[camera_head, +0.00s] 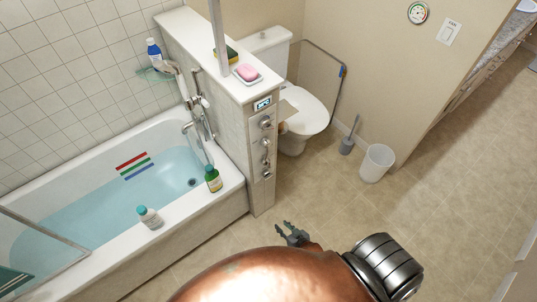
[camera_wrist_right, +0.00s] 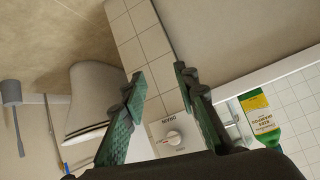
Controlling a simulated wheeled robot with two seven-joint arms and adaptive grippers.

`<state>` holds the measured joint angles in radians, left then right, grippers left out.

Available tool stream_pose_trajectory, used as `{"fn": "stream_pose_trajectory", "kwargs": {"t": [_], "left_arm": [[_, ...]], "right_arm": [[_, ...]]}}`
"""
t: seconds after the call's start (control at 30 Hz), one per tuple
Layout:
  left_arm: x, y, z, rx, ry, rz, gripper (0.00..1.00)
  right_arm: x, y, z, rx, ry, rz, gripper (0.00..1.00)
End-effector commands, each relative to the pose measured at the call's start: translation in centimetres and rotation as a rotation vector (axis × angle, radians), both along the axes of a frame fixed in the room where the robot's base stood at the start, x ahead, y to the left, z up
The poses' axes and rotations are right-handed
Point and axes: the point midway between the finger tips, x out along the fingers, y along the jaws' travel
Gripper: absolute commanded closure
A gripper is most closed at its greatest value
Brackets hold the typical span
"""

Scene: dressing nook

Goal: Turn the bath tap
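A metal bath tap (camera_head: 200,128) with a shower fitting is mounted at the bath's end, against the white-topped partition. The bath (camera_head: 75,168) holds blue water. On the partition's end face is a panel with a small display (camera_head: 262,104) and several round knobs, such as the top knob (camera_head: 265,124). My right gripper (camera_head: 293,231) is open and empty, in front of and below the panel. My left gripper is not in view.
A soap dish with pink soap (camera_head: 247,72) is on the partition. A toilet (camera_head: 303,112), brush (camera_head: 348,142) and bin (camera_head: 376,163) stand beyond. The floor at right is clear.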

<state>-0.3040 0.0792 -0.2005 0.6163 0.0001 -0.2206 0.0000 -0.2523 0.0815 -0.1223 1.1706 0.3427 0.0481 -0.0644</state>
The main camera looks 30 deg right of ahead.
Motion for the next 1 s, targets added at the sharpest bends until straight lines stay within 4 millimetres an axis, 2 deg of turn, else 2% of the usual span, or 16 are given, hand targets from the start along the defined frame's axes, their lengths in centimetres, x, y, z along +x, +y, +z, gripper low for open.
{"fn": "stream_pose_trajectory", "kwargs": {"t": [0.03, 0.07, 0.1, 0.2, 0.3, 0.4, 0.53, 1.0], "left_arm": [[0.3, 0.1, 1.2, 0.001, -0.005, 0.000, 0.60], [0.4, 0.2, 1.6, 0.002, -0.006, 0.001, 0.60], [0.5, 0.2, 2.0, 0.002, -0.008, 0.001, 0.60], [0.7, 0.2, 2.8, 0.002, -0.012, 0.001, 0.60], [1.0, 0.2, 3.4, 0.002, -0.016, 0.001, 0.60], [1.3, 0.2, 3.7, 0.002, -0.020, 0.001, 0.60], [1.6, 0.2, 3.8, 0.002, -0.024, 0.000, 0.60], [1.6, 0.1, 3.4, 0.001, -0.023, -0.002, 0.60]], "right_arm": [[4.0, -0.4, 5.7, 0.023, -0.120, -0.033, 0.72], [5.8, -0.7, 8.4, 0.037, -0.181, -0.053, 0.72], [7.9, -1.1, 11.9, 0.055, -0.261, -0.079, 0.72], [11.6, -2.1, 19.9, 0.094, -0.430, -0.130, 0.72], [13.7, -3.0, 25.8, 0.124, -0.551, -0.167, 0.72], [14.6, -3.5, 29.4, 0.144, -0.626, -0.189, 0.72], [15.6, -3.8, 31.1, 0.154, -0.662, -0.199, 0.72], [22.0, -4.7, 31.0, 0.152, -0.661, -0.199, 0.72]]}}
